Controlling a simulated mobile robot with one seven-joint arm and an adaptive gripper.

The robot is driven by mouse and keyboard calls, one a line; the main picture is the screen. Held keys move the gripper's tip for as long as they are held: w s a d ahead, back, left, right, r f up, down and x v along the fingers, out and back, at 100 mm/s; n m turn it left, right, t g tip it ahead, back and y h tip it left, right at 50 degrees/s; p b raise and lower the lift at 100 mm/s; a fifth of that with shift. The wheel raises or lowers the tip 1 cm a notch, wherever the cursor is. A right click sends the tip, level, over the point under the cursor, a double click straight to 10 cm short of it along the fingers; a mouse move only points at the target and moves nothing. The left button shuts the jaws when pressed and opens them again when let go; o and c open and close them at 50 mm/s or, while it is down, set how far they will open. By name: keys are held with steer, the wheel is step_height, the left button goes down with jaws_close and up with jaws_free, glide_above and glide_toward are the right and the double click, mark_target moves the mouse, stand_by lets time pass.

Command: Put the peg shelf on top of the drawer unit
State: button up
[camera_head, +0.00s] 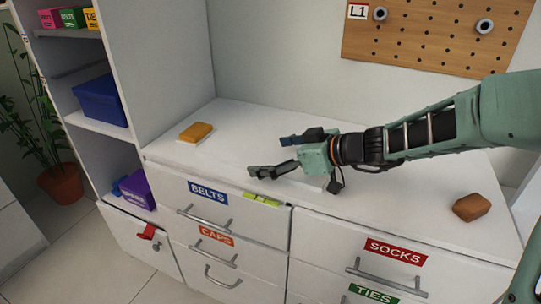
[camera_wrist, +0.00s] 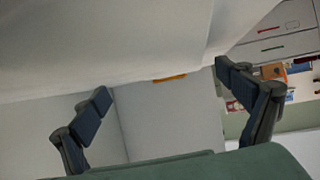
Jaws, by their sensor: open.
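The white drawer unit (camera_head: 240,120) spans the middle of the head view, with labelled drawers below its flat top. No separate peg shelf can be made out with certainty; a wooden pegboard (camera_head: 430,45) with two round pegs hangs on the wall above. My gripper (camera_head: 276,156) is over the unit's top near its front edge, pointing left. Its fingers are spread with nothing between them. Both fingers also show apart in the wrist view (camera_wrist: 166,92). My arm hides part of the top and wall behind it.
A yellow-orange block (camera_head: 197,132) lies at the top's left and a brown block (camera_head: 471,207) at its right. A yellow-green piece (camera_head: 261,200) is at the front edge. The left shelves hold a blue bin (camera_head: 101,101) and purple box (camera_head: 138,188). A potted plant (camera_head: 61,184) stands far left.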

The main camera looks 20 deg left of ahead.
steer(key=shift+r, duration=0.1)
steer(key=p+v, duration=0.2)
steer(key=v, duration=0.9)
steer(key=shift+d, duration=0.25)
steer(key=shift+d+r, duration=0.15)
steer(key=shift+d, duration=0.05)
